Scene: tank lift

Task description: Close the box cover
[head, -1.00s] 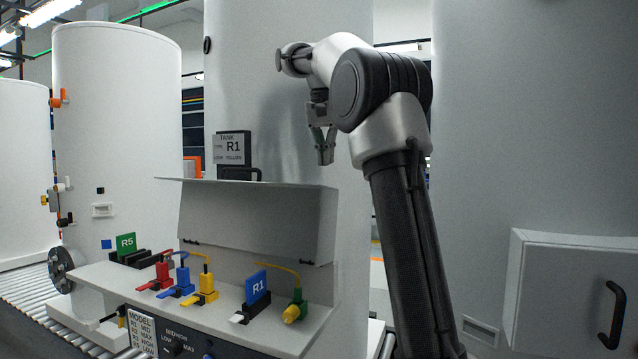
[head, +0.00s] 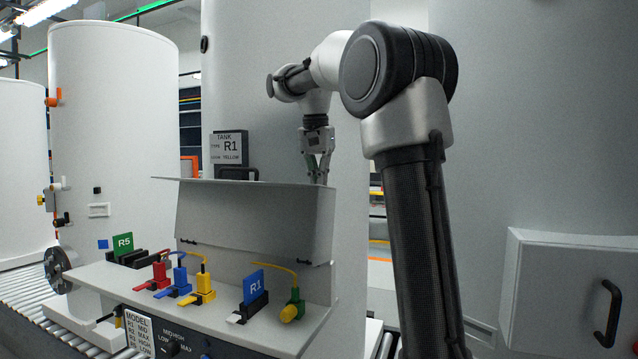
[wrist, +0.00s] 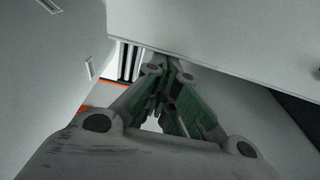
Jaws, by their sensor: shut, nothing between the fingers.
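The box cover (head: 250,222) is a grey panel in the head view, raised open and standing up at the back of the box (head: 215,325). Its dark hinges show along its lower edge. My gripper (head: 320,180) is shut and empty, pointing down at the cover's upper right edge. Its fingertips are partly hidden there and look to be behind the cover. In the wrist view the closed fingers (wrist: 172,72) reach towards a pale panel edge across the top. I cannot tell whether they touch it.
On the box are red (head: 157,275), blue (head: 180,275) and yellow (head: 203,285) plugs, a green-yellow connector (head: 293,305), a blue R1 tag (head: 253,285) and a green R5 tag (head: 123,244). A white tank (head: 290,90) stands behind. A handled cabinet (head: 560,290) is at right.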

